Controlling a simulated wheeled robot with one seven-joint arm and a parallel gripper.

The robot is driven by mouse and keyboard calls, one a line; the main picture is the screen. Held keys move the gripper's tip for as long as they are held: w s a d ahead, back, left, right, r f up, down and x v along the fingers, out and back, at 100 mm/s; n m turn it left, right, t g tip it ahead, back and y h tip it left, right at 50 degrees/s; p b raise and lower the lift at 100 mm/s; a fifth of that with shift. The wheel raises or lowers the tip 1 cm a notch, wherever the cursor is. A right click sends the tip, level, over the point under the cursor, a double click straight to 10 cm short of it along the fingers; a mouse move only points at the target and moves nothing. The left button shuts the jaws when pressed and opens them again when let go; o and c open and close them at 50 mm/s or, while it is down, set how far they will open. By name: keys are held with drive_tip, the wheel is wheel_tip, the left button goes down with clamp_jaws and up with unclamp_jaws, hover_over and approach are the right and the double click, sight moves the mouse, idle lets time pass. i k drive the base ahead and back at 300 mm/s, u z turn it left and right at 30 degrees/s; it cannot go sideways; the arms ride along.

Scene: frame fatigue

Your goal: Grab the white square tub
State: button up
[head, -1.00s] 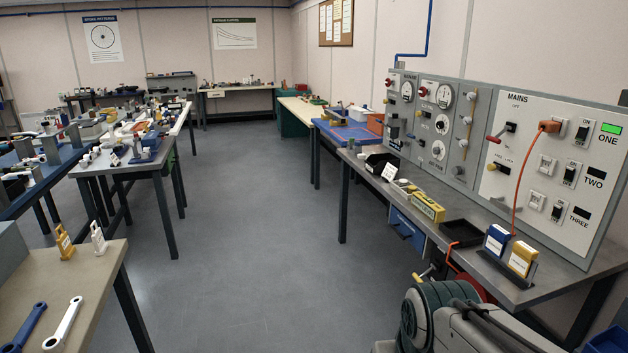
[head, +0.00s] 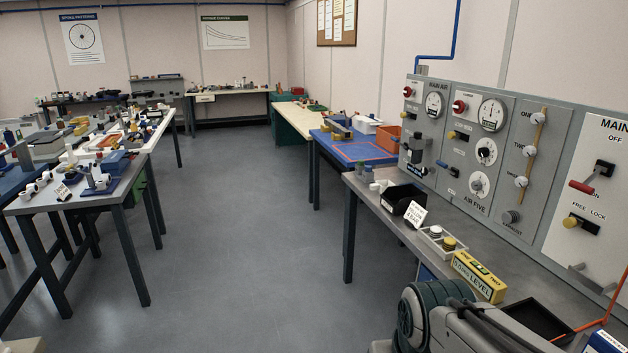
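A small white open tub (head: 367,125) stands on the blue-topped table (head: 350,150) along the right wall, beside an orange bin (head: 387,136). It is far off, and its exact shape is hard to tell. A nearer white tray (head: 425,236) with small round jars in it sits on the grey bench at right. I cannot tell from this view which one is the square tub. Part of my own arm shows at the bottom right, but my gripper is not in view.
The grey bench (head: 376,207) on the right holds a black bin (head: 398,197), a yellow level box (head: 479,276) and a dark tray (head: 535,320) under a control panel (head: 510,120). Cluttered tables (head: 122,185) stand at left. The grey floor aisle (head: 235,230) between is clear.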

sight(379, 186)
drive_tip(key=i, duration=3.7)
drive_tip(key=z, duration=2.4)
